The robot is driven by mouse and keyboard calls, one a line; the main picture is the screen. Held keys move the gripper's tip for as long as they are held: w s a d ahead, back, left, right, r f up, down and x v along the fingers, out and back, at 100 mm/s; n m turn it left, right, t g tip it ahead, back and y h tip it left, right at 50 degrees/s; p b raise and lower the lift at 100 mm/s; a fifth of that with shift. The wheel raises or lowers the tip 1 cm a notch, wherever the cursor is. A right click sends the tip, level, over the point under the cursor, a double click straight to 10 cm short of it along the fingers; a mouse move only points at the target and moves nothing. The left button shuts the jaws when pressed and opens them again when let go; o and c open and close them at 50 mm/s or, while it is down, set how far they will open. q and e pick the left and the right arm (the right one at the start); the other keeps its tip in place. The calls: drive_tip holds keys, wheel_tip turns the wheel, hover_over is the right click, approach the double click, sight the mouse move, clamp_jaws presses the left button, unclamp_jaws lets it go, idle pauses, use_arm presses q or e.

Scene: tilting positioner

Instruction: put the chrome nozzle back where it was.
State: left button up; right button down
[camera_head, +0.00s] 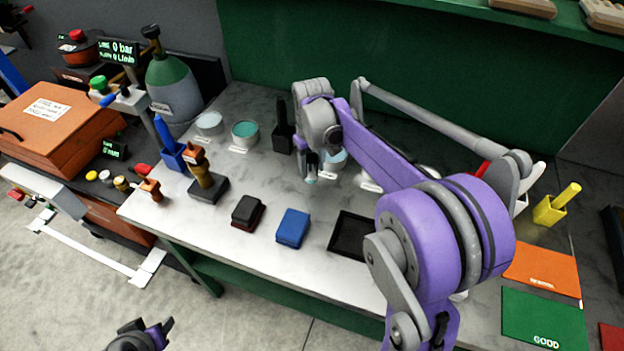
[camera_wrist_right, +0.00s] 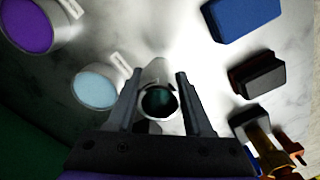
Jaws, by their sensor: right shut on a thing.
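My right gripper (camera_head: 312,165) is over the middle of the bench, low above the grey top near a row of round dishes. In the right wrist view its two dark fingers (camera_wrist_right: 160,95) are shut on the chrome nozzle (camera_wrist_right: 160,78), a shiny tube whose open round end faces the camera. In the head view the gripper and arm hide most of the nozzle. I cannot tell whether it touches the bench. My left gripper (camera_head: 145,335) shows only partly at the bottom left, away from the bench; its jaws are unclear.
Round dishes stand along the back: a teal one (camera_head: 245,134), a pale one (camera_head: 209,124), and a light blue one (camera_wrist_right: 96,88). Toward the front are a blue block (camera_head: 292,228), a black block (camera_head: 246,211) and a black tray (camera_head: 349,235). A dark upright holder (camera_head: 283,130) stands beside the gripper.

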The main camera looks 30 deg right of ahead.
sight(312, 180)
drive_tip(key=shift+w+f, duration=0.1)
drive_tip(key=shift+f, duration=2.55)
drive_tip(key=shift+f, duration=0.1)
drive_tip(key=shift+f, duration=0.15)
drive_tip(key=shift+c, duration=1.5)
unclamp_jaws()
